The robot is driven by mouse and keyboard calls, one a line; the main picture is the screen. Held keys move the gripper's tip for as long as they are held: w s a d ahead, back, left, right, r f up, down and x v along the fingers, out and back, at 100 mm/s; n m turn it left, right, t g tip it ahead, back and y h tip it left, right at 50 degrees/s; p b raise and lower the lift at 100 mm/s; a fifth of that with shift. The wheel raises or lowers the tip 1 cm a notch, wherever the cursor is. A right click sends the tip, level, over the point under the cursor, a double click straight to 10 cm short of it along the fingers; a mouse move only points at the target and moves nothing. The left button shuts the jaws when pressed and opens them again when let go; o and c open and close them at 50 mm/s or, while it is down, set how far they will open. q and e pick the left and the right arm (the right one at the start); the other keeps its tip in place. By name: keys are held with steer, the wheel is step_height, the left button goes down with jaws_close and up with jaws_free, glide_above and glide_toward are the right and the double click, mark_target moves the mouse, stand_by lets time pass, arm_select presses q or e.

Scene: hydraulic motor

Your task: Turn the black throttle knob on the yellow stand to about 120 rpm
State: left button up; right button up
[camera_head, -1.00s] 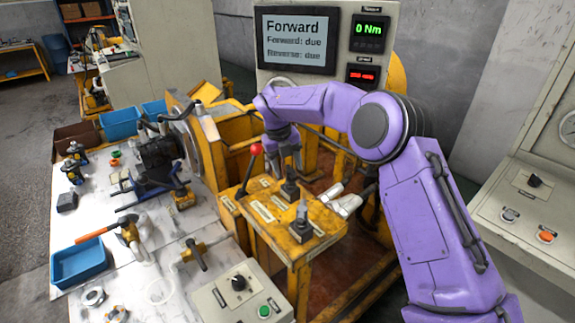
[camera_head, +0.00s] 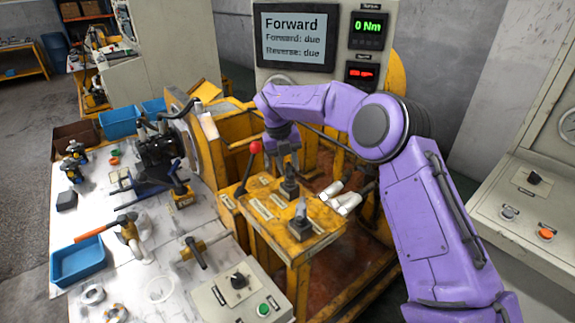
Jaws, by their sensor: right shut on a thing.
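The yellow stand (camera_head: 285,239) stands at the middle of the head view, with several controls on its sloped top. The black throttle knob (camera_head: 290,188) is on this top, partly hidden by my right gripper. My right gripper (camera_head: 287,168) comes down from above and is shut on the knob's upper part. A second dark control (camera_head: 300,226) with a grey upright handle stands nearer on the same top. A red-balled lever (camera_head: 255,148) stands to the left. The red speed display (camera_head: 361,73) is lit, but its digits are too blurred to read. My left gripper is out of view.
The screen (camera_head: 294,37) reads "Forward", and the green display (camera_head: 368,30) reads 0 Nm. A white workbench (camera_head: 130,285) on the left holds tools, a blue bin (camera_head: 78,262) and a grey control box (camera_head: 240,297). A grey console (camera_head: 520,215) stands at the right.

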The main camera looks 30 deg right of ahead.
steer(key=m, duration=0.2)
steer(key=m+b, duration=0.1)
steer(key=m, duration=0.1)
steer(key=m+g, duration=0.1)
steer(key=m, duration=0.1)
steer(key=shift+d+y+b, duration=0.3)
steer(key=shift+d+y, duration=0.05)
steer(key=shift+y, duration=0.05)
steer(key=shift+s+d+m+y+b, duration=0.15)
steer(key=shift+m+b, duration=0.35)
steer(key=shift+m, duration=0.65)
steer(key=shift+s+m+y+b, duration=0.1)
steer(key=shift+m+y+b, duration=0.25)
steer(key=shift+m, duration=0.8)
steer(key=shift+r, duration=0.1)
steer(key=o, duration=1)
steer(key=r+p, duration=0.2)
steer(key=r, duration=0.1)
steer(key=w+r+p, duration=0.1)
steer(key=r+p, duration=0.1)
steer(key=r, duration=0.1)
steer(key=w+r+p, duration=0.1)
steer(key=r+p, duration=0.1)
steer(key=r, duration=0.2)
steer(key=shift+a+r+p, duration=0.1)
steer(key=shift+a+p, duration=0.2)
steer(key=shift+p, duration=0.05)
